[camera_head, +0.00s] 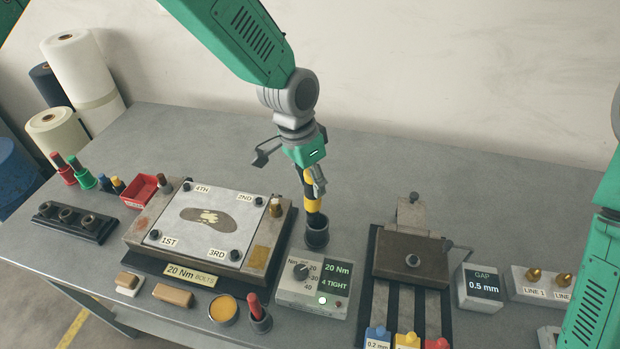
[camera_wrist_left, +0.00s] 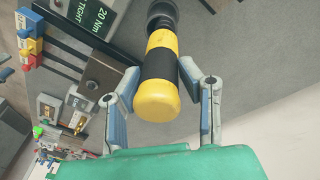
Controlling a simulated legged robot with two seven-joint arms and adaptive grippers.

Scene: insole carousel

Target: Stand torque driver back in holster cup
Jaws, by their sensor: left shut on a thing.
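The torque driver (camera_head: 312,205) is yellow with black bands and stands nearly upright. My left gripper (camera_head: 316,182) is shut on its upper part from above. In the left wrist view the driver (camera_wrist_left: 158,98) lies between the two fingers of the left gripper (camera_wrist_left: 157,78), its rounded yellow end towards the camera. The dark round holster cup (camera_head: 316,236) stands on the table right under the driver. The driver's lower end is at the cup's mouth and looks inside it; how deep is hidden. The cup also shows in the left wrist view (camera_wrist_left: 162,9), beyond the driver.
A torque controller box (camera_head: 314,294) stands close in front of the cup. A fixture with an insole plate (camera_head: 206,222) is to the left, a metal block on rails (camera_head: 410,258) to the right. The table (camera_head: 400,150) behind the cup is clear. My right arm is at the right edge.

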